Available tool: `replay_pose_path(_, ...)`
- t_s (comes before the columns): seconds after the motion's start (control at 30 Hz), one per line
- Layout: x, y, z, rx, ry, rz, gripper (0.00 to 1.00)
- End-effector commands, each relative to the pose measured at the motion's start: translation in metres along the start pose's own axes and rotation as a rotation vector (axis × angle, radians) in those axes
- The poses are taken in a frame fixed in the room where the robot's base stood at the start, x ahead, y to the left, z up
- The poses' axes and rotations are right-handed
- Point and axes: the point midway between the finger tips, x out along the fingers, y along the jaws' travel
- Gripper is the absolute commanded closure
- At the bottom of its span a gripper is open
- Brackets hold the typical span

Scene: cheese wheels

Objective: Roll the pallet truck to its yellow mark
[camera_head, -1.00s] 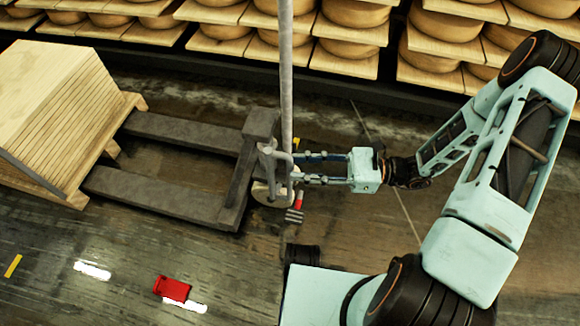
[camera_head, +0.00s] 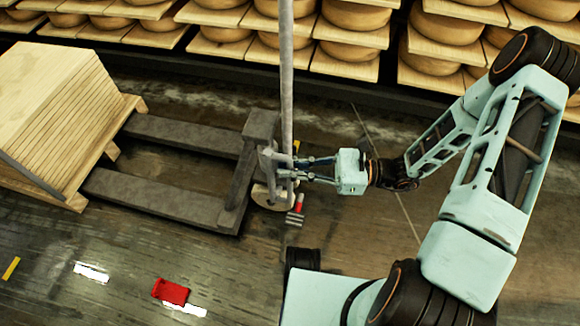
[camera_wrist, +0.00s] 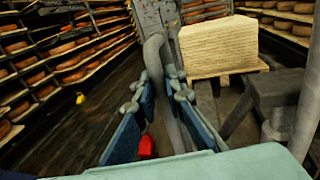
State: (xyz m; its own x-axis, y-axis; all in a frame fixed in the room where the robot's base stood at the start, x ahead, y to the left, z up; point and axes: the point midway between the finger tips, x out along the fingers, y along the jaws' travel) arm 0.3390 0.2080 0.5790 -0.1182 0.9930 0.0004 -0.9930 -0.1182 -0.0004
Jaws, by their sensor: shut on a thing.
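The dark grey pallet truck (camera_head: 245,180) stands left of centre in the head view, its two forks pointing left towards a loaded pallet. A tall grey pole (camera_head: 286,80) rises from its right end. My gripper (camera_head: 280,168) is shut on a grey bar of the truck beside that pole. In the wrist view the curved bar (camera_wrist: 160,85) runs between my blue-padded fingers (camera_wrist: 165,112). A short yellow stripe (camera_head: 11,268) lies on the floor at the far left of the head view. A smaller yellow patch (camera_head: 296,146) shows just behind the pole.
The pallet (camera_head: 125,115) carries a pale block (camera_head: 50,100); whether the fork tips are under it I cannot tell. A red object (camera_head: 171,291) lies on the floor in front. Cheese racks (camera_head: 340,65) line the back. The floor right of the truck is mostly clear.

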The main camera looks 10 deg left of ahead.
Motion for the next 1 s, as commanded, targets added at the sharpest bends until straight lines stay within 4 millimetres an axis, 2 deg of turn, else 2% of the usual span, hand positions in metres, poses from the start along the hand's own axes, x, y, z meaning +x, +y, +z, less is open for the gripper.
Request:
replay_pose_path(0.23,-0.003,0.001,0.000,0.001,0.001,0.000,1.00)
replay_pose_path(0.4,-0.018,0.004,0.000,0.002,0.003,-0.002,1.00)
replay_pose_path(0.63,-0.017,0.004,-0.002,0.001,0.003,0.000,1.00)
replay_pose_path(0.67,-0.016,0.004,-0.002,0.001,0.003,0.000,0.86)
replay_pose_path(0.8,-0.016,0.004,-0.001,0.001,0.002,0.000,0.72)
replay_pose_path(1.0,-0.016,0.003,-0.001,0.001,0.001,0.000,0.72)
